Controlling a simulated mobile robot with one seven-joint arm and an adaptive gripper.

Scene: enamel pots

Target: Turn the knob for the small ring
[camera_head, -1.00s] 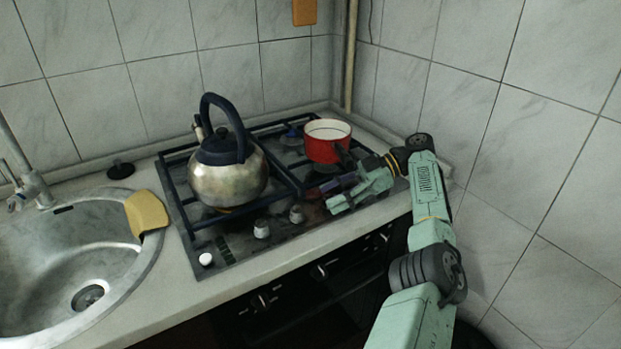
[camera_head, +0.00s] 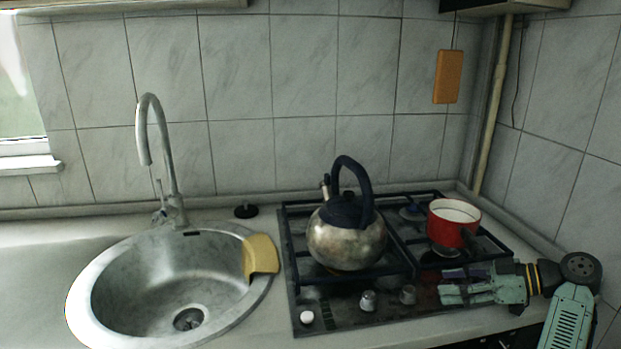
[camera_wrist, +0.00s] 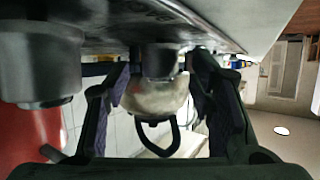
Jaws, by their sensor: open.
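The hob's control knobs stand along its front right of a white button (camera_head: 307,317): one grey knob (camera_head: 368,300) and another grey knob (camera_head: 407,294). My gripper (camera_head: 448,288) is open, low over the hob's front right part, its fingers pointing left toward the knobs. In the wrist view, which is upside down, a grey knob (camera_wrist: 160,60) shows ahead between the spread fingers, not gripped. A larger dark cylinder (camera_wrist: 40,62) is close by at the left; I cannot tell whether it is a knob. Anything under my gripper is hidden. Which knob serves the small ring I cannot tell.
A steel kettle (camera_head: 347,243) stands on the left of the hob. A red pot (camera_head: 453,224) stands at the back right, its dark handle reaching toward my gripper. Raised dark grates (camera_head: 400,268) surround them. A sink (camera_head: 98,316) with a yellow cloth-like piece (camera_head: 261,255) is left.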

